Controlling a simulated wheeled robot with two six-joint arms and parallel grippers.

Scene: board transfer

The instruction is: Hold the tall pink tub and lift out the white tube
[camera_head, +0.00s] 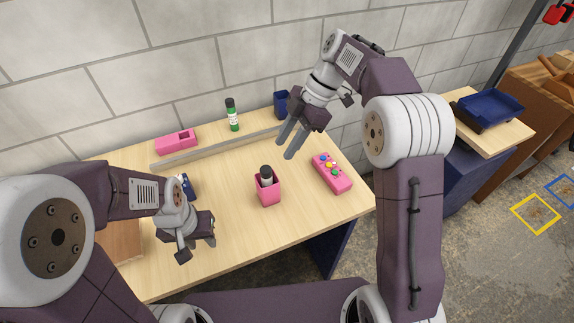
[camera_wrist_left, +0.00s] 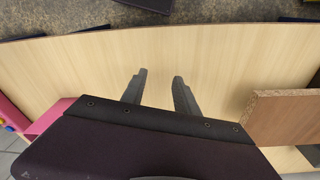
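The tall pink tub (camera_head: 268,195) stands upright near the middle of the table. A tube with a dark cap (camera_head: 266,171) sticks up out of it; the tub hides its lower part. My left gripper (camera_head: 198,252) is left of the tub, apart from it. In the left wrist view its two fingers (camera_wrist_left: 159,80) are spread with nothing between them. My right gripper (camera_head: 285,151) hangs above the table behind and right of the tub, fingers apart and empty.
A pink block with coloured knobs (camera_head: 332,173) lies right of the tub. A green-and-white tube (camera_head: 233,115), a pink holder (camera_head: 176,141) and a dark blue cup (camera_head: 282,104) stand behind a long rail (camera_head: 215,149). A brown board (camera_wrist_left: 285,117) is at left. The table front is clear.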

